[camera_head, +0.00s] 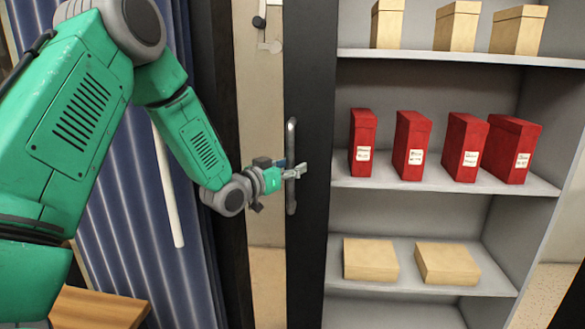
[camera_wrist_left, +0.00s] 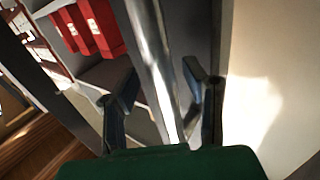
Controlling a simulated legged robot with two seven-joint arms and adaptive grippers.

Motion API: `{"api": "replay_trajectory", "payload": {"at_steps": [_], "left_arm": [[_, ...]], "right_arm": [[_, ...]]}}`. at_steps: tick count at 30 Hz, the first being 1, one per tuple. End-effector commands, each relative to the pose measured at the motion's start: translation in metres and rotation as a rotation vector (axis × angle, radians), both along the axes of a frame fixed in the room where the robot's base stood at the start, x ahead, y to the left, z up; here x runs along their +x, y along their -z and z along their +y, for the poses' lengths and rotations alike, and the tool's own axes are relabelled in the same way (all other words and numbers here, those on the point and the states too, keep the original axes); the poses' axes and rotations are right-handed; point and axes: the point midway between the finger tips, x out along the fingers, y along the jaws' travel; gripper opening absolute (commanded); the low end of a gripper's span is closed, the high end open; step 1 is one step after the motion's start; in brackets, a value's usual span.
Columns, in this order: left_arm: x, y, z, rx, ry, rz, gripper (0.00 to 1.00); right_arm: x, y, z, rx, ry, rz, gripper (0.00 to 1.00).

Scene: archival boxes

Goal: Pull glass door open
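The glass door's dark frame (camera_head: 309,100) stands upright in the middle of the head view. A vertical silver handle (camera_head: 291,136) is on it. My left gripper (camera_head: 294,172) is at the middle of the handle. In the left wrist view the handle (camera_wrist_left: 155,70) runs between the two fingers of my left gripper (camera_wrist_left: 163,98), with visible gaps on both sides. The fingers are apart and not closed on the bar. Whether a glass pane covers the shelves cannot be told. My right gripper is not in view.
Right of the door frame, grey shelves (camera_head: 430,188) hold several red boxes (camera_head: 408,135) and several tan boxes (camera_head: 370,262). A blue curtain (camera_head: 130,215) hangs behind my left arm. A wooden surface (camera_head: 95,305) is at the lower left.

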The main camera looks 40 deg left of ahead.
Motion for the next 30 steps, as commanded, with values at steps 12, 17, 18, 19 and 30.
{"api": "replay_trajectory", "payload": {"at_steps": [12, 17, 18, 19, 30], "left_arm": [[-0.075, 0.001, 0.0, -0.002, -0.001, 0.003, 0.39], [-0.101, 0.001, -0.001, -0.001, 0.0, 0.003, 0.39], [-0.106, 0.002, -0.001, -0.001, -0.001, 0.003, 0.39], [-0.109, 0.002, -0.001, -0.001, 0.0, 0.004, 0.39], [-0.117, 0.002, -0.001, 0.0, 0.0, 0.002, 0.39]], "right_arm": [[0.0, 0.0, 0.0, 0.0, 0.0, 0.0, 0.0], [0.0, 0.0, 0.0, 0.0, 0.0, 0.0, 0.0], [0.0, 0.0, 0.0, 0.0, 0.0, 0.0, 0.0], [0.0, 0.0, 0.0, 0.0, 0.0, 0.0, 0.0], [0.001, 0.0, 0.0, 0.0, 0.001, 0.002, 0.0]]}}
